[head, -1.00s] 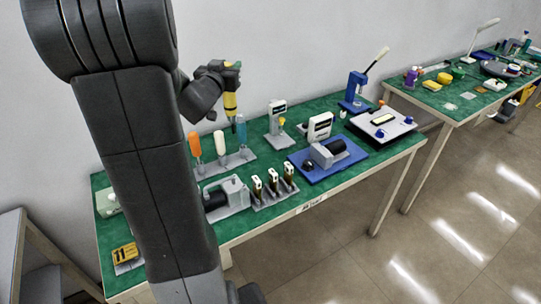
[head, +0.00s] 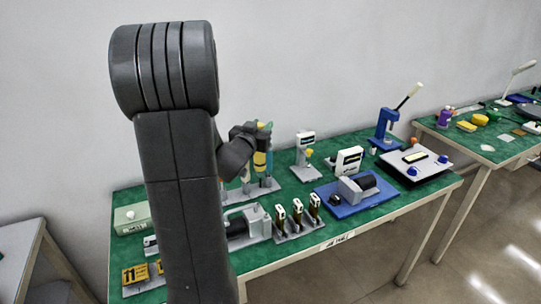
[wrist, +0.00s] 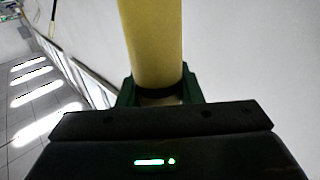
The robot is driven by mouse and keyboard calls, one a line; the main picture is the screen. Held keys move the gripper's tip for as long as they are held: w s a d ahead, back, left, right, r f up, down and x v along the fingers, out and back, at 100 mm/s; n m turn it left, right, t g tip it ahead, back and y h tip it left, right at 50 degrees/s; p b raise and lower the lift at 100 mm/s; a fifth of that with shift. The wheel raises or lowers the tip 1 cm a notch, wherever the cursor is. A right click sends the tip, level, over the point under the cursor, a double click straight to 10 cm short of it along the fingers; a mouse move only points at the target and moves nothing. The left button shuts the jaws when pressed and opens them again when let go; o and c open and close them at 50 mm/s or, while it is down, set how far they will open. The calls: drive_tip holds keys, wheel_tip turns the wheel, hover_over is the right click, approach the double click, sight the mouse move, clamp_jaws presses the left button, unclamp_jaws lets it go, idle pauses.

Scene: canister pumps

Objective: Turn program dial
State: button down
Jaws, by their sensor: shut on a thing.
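My gripper (wrist: 158,93) is shut on a yellow-handled tool (wrist: 152,40), whose dark band sits between the green fingers. In the head view the yellow tool (head: 260,158) hangs from my gripper in front of or near the holder of upright tools (head: 262,187); I cannot tell whether it touches that holder. No part is clearly marked as the program dial. A pale green box (head: 130,219) with a whitish round knob (head: 128,213) stands at the left end of the bench, partly hidden by my arm.
Yellow blocks (head: 136,274) lie front left.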

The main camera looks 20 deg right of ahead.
drive_tip(key=shift+f, duration=2.55)
drive_tip(key=shift+f+b, duration=0.15)
drive_tip(key=shift+b, duration=0.25)
drive_tip(key=c, duration=1)
unclamp_jaws()
drive_tip(key=b+v, duration=0.1)
drive_tip(key=v, duration=1.1)
drive_tip(key=shift+c, duration=0.4)
